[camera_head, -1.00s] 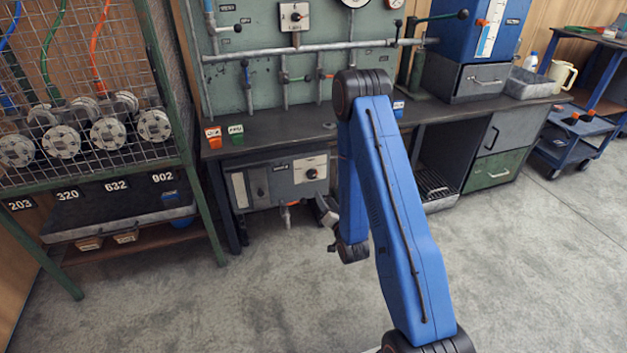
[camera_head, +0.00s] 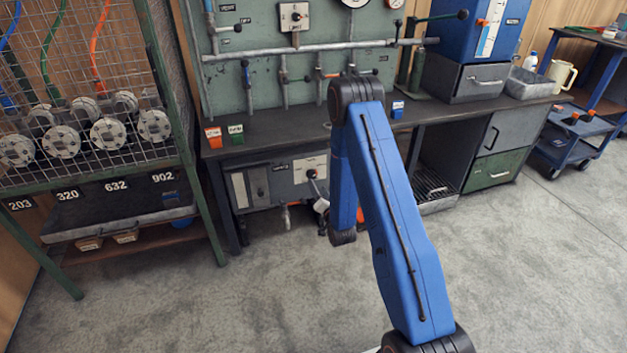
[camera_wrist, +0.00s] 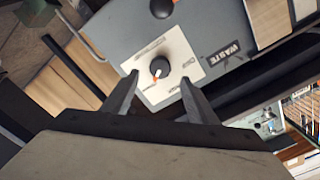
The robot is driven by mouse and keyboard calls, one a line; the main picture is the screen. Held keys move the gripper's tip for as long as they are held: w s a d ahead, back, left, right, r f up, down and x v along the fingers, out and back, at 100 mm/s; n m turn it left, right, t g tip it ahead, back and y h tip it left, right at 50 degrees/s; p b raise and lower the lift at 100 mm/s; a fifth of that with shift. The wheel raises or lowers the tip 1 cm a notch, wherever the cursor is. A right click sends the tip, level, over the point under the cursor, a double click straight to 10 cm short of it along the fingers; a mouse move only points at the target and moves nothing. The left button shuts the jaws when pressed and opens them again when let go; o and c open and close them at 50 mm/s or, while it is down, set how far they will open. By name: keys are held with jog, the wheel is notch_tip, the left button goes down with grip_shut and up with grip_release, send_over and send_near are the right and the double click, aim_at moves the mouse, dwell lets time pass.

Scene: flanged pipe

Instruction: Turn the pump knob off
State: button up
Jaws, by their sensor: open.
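My gripper (camera_wrist: 159,76) is open in the wrist view. A small dark round knob (camera_wrist: 160,67) with an orange mark shows between its two fingertips. I cannot tell whether they touch it. The knob sits on a white plate (camera_wrist: 178,50) on a grey panel, beside a label that seems to read "WASTE" (camera_wrist: 223,54). No label reading pump is legible. In the head view, the grey control box (camera_head: 283,176) under the bench carries a white plate with a knob (camera_head: 312,173). My gripper is mostly hidden behind my arm there.
Another dark knob (camera_wrist: 162,8) is at the top of the wrist view. The bench top (camera_head: 270,128) overhangs the box. Another white plate with a knob (camera_head: 295,16) is on the green wall panel. A wire-mesh rack (camera_head: 95,95) stands left; the floor in front is clear.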

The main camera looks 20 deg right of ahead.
aim_at(312, 176)
jog(key=w, duration=0.6)
jog(key=shift+w, duration=0.4)
jog(key=c, duration=1.1)
jog(key=shift+o, duration=0.2)
